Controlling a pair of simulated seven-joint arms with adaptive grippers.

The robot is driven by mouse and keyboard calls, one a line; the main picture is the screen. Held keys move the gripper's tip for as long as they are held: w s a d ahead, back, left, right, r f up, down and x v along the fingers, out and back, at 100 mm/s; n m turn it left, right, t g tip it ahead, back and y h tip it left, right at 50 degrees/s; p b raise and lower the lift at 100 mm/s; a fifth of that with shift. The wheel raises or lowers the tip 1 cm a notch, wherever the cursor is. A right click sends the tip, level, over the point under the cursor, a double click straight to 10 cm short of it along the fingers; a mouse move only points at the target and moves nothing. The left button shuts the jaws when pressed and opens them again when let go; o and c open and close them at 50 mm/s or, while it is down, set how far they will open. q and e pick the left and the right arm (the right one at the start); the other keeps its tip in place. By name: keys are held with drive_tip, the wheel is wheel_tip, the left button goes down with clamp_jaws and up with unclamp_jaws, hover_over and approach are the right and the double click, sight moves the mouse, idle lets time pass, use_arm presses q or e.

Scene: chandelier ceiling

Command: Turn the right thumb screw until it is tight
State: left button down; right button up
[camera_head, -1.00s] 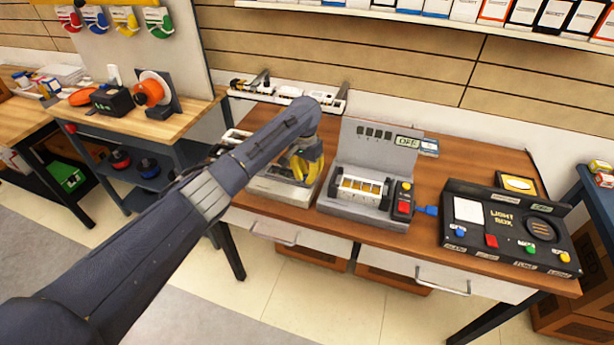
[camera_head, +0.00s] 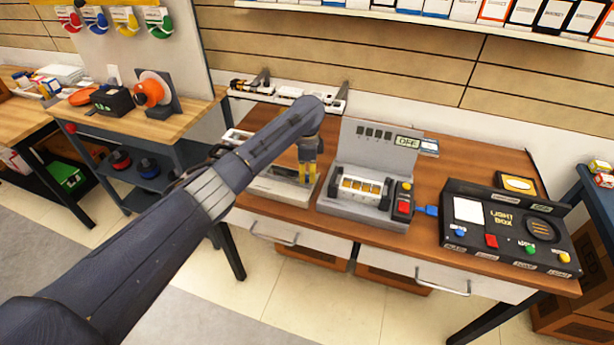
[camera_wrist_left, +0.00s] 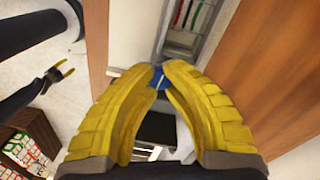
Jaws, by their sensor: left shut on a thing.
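The low, light grey fixture (camera_head: 268,193) sits on the brown bench, left of the grey machine. My left gripper (camera_head: 308,178) points down over its right end. In the left wrist view its yellow fingers (camera_wrist_left: 161,72) are shut on a small blue piece with a pale line on top, which looks like the right thumb screw (camera_wrist_left: 158,80). The fingers hide most of the screw, and how tight it sits cannot be told. In the head view the screw is hidden. My right gripper (camera_wrist_left: 62,78) shows at the left wrist view's left edge, its yellow fingers apart and empty.
The grey machine (camera_head: 355,205) with an OFF display stands close to the right of my left gripper. A black light box (camera_head: 510,225) stands further right. A rail with small parts (camera_head: 290,93) runs behind. The bench between machine and light box is mostly clear.

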sight(308, 176)
use_arm(q)
drive_tip(key=m, duration=0.5)
drive_tip(key=shift+a+m, duration=0.1)
drive_tip(key=shift+m, duration=0.2)
drive_tip(key=m, duration=0.4)
drive_tip(key=shift+m, duration=0.4)
drive_tip(key=c, duration=1.2)
unclamp_jaws()
drive_tip(key=r, duration=1.2)
drive_tip(key=shift+w+d, duration=0.15)
drive_tip(key=shift+d, duration=0.1)
